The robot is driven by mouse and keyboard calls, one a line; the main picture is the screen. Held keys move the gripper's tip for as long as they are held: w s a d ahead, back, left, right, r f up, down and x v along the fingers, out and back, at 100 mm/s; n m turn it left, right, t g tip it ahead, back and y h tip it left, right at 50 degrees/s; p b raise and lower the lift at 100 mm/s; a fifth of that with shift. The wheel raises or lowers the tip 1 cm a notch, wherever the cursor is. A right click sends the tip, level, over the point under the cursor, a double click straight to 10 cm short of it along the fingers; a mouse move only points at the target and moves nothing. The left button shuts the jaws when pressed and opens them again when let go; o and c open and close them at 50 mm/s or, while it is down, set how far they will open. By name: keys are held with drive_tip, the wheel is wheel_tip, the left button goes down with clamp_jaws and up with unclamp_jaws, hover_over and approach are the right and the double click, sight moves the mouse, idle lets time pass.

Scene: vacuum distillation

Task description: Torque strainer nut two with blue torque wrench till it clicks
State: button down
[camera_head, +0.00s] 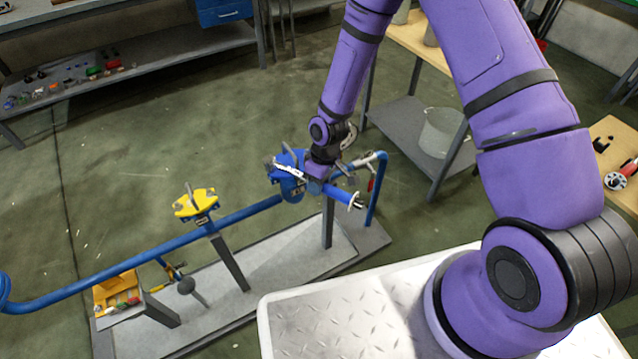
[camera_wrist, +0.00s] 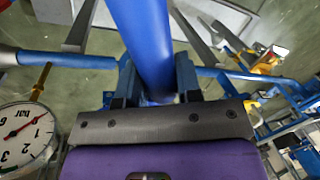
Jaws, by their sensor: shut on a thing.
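My gripper (camera_head: 317,180) is at the blue strainer body (camera_head: 291,183) on the pipe in the head view. In the wrist view my gripper (camera_wrist: 155,78) is shut around a thick blue round bar, which seems to be the blue torque wrench (camera_wrist: 139,28). The bar runs up out of the top of that view. The wrench's head and its contact with a nut cannot be made out. Strainer nut two cannot be told apart in either view; my gripper and wrist cover part of the strainer.
The blue pipe (camera_head: 130,260) runs low over the grey stand base (camera_head: 270,262). A yellow-topped valve (camera_head: 197,203) stands to the left. A bar gauge (camera_wrist: 27,138) is close at the wrist view's lower left. A shelf with a bucket (camera_head: 440,130) stands behind right.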

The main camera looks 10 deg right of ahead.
drive_tip(key=shift+w+d, duration=0.2)
drive_tip(key=shift+w, duration=0.05)
drive_tip(key=shift+r, duration=0.1)
idle(0.3)
drive_tip(key=shift+s+a+r+v, duration=0.1)
drive_tip(key=shift+s+a+v, duration=0.15)
drive_tip(key=shift+v, duration=1.1)
drive_tip(key=shift+s+a+r+v, duration=0.1)
drive_tip(key=shift+a+v, duration=0.1)
drive_tip(key=shift+v, duration=1.15)
drive_tip(key=shift+s+a+v, duration=0.2)
drive_tip(key=shift+a+v, duration=0.05)
drive_tip(key=shift+v, duration=1.1)
